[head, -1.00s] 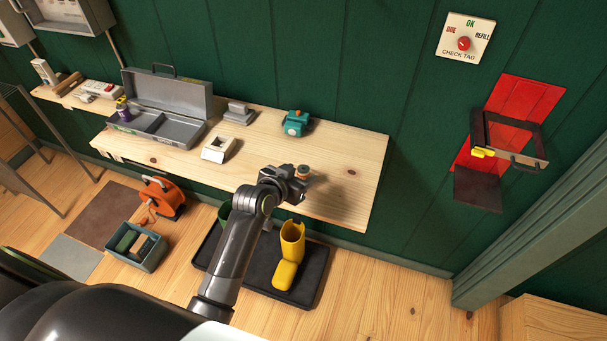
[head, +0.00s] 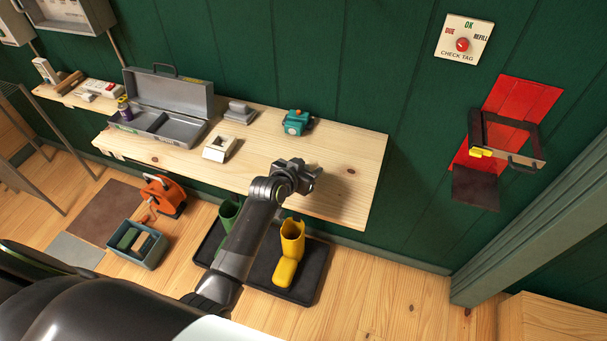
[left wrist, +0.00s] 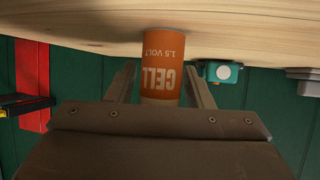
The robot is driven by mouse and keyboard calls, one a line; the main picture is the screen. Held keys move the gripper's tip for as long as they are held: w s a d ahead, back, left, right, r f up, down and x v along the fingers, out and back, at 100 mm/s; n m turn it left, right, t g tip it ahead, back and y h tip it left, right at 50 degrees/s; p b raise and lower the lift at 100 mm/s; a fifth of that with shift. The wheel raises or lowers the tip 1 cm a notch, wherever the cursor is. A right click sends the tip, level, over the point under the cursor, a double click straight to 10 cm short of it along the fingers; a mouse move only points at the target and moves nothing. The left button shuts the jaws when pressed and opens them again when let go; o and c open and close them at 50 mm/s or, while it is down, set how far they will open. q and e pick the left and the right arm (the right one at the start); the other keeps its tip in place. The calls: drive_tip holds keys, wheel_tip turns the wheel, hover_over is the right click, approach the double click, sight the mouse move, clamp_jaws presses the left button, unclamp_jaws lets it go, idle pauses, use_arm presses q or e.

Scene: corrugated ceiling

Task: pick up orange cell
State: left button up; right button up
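The orange cell (left wrist: 163,65), a cylinder marked "CELL 1.5 VOLT", shows large in the left wrist view, touching the wooden worktop (left wrist: 80,22). My left gripper (left wrist: 158,70) is open, with one finger on each side of the cell. A gap shows on the picture's left; the other finger looks very close to the cell, and I cannot tell whether it touches. In the head view my left gripper (head: 310,174) is over the right part of the workbench (head: 345,190) and hides the cell. My right gripper is not in view.
A teal device (head: 297,122) stands behind my gripper on the bench. A small cream holder (head: 219,148), a grey block (head: 239,112) and an open grey toolbox (head: 165,120) are to its left.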

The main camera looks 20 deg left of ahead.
use_arm(q)
drive_tip(key=c, duration=0.8)
